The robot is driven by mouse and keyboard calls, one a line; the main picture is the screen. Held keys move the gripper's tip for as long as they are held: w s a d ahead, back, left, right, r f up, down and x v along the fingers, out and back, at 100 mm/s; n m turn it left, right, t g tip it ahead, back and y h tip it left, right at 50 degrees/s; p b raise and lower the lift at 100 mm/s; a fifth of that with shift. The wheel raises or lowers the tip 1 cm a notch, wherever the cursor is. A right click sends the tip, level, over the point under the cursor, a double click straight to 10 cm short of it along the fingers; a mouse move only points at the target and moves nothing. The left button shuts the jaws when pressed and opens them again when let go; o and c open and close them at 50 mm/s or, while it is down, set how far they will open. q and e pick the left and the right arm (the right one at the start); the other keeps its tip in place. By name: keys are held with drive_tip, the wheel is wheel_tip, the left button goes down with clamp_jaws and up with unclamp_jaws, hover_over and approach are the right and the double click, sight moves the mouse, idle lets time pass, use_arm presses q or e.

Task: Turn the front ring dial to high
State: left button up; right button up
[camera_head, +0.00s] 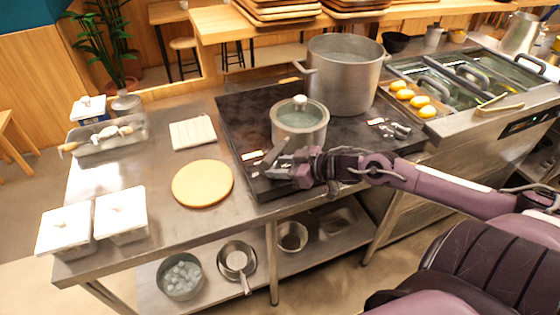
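The black cooktop (240,118) lies on the steel counter, with two control areas along its front edge. The near-left control area has pale and red markings (250,156). My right gripper (264,165) is at this area, low over the cooktop's front edge. Its two fingers look spread apart, and it largely covers the dial there. I cannot tell whether a finger touches the dial, or read its setting. The right control area (377,121) has small markings and metal parts beside it. A lidded pot (299,132) stands just behind my gripper. My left gripper is not in view.
A large stockpot (345,82) stands at the back of the cooktop. A round wooden board (202,183), a folded cloth (193,132) and white-lidded containers (121,213) lie to the left. Yellow items sit on a tray (437,115) at right. The shelf below holds bowls and a pan.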

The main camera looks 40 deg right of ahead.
drive_tip(key=m+h+p, duration=0.2)
drive_tip(key=p, duration=0.1)
drive_tip(key=m+t+h+p, duration=0.1)
drive_tip(key=shift+s+a+r+p, duration=0.1)
drive_tip(key=shift+a+r+p, duration=0.2)
drive_tip(key=shift+p, duration=0.1)
drive_tip(key=shift+f+m+t+h+p, duration=0.3)
drive_tip(key=shift+m+h+p, duration=0.35)
drive_tip(key=shift+h, duration=0.35)
drive_tip(key=o, duration=1)
drive_tip(key=shift+s+d+r, duration=0.1)
drive_tip(key=shift+s+r, duration=0.05)
drive_tip(key=shift+s, duration=0.45)
drive_tip(key=v, duration=0.6)
drive_tip(key=shift+s+r+b, duration=0.2)
drive_tip(key=shift+s+b, duration=0.05)
drive_tip(key=shift+b, duration=0.1)
